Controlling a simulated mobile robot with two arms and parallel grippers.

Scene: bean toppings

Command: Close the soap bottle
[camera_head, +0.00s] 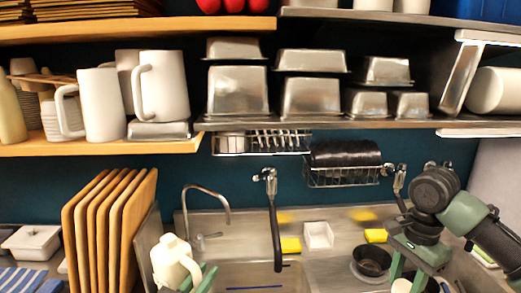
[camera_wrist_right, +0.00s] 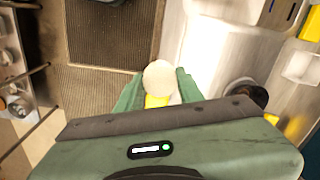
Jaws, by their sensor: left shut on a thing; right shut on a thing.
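A cream-white bottle (camera_head: 172,264) with a narrower top stands at the bottom of the head view, left of the sink. My left gripper (camera_head: 196,278) has green fingers at its right side and is shut on it; the lower part is cut off by the frame. My right gripper (camera_head: 410,281) is far to the right, over the counter right of the sink. In the right wrist view, its green fingers (camera_wrist_right: 158,92) are shut on a rounded cream piece (camera_wrist_right: 161,75) with yellow below it. I cannot tell for sure if this piece is the bottle's cap.
A sink (camera_head: 255,274) with a tap (camera_head: 208,205) and a hanging black sprayer (camera_head: 275,235) lies between the grippers. Wooden boards (camera_head: 110,225) stand at the left. A yellow sponge (camera_head: 290,245), white dish (camera_head: 318,235) and dark bowl (camera_head: 371,262) line the counter. Shelves hang above.

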